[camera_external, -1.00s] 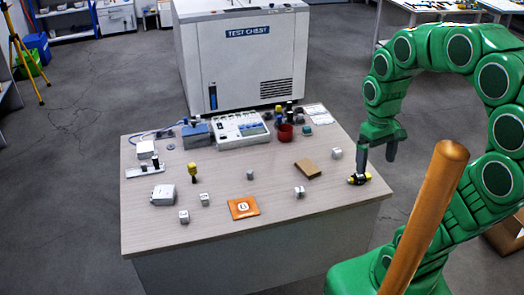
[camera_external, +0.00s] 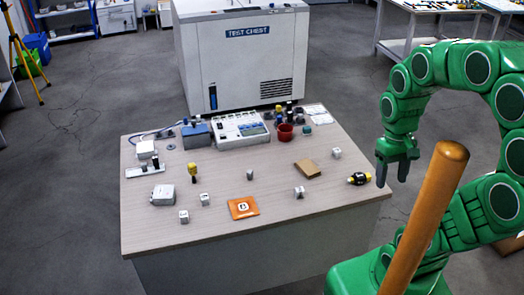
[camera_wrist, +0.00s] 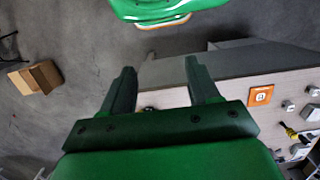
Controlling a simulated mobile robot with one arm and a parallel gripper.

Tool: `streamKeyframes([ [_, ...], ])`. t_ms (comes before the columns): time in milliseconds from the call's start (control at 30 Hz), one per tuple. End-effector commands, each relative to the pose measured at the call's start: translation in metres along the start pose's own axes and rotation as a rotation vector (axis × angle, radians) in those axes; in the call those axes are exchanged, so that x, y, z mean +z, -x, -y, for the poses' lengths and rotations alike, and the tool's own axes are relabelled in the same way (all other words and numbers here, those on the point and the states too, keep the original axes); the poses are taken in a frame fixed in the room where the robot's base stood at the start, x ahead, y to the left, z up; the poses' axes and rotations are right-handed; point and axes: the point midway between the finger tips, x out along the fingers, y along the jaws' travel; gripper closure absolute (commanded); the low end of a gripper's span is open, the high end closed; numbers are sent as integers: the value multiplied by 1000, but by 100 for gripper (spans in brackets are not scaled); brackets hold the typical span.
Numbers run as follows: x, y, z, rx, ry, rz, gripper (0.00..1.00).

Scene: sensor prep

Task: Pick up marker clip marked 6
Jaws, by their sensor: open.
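Several small pale cube-like clips sit on the table: front left (camera_external: 184,216), left of the orange card (camera_external: 205,199), right of centre (camera_external: 299,192) and back right (camera_external: 337,153). Their marks are too small to read, so I cannot tell which is 6. My gripper (camera_external: 392,178) is open and empty, just off the table's right edge, beside a yellow and black piece (camera_external: 359,179) and apart from it. In the wrist view, my gripper's fingers (camera_wrist: 160,65) are spread, with nothing between them. Two pale clips (camera_wrist: 288,106) show at the right there.
An orange card (camera_external: 243,208) lies at the table's front middle, with a brown block (camera_external: 307,168) behind it. A white box (camera_external: 163,195), a yellow-topped piece (camera_external: 192,172), a red cup (camera_external: 285,132) and an instrument panel (camera_external: 240,130) also stand on the table (camera_external: 270,222).

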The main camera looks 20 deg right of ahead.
Motion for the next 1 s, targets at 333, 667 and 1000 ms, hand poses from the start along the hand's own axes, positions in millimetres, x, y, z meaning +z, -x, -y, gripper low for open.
streamKeyframes([
  [333, -25, -4, 38, -107, 5, 35, 39],
  [667, -71, -7, 114, -317, -31, 110, 39],
  [1000, -113, -10, 186, -519, -122, 222, 39],
])
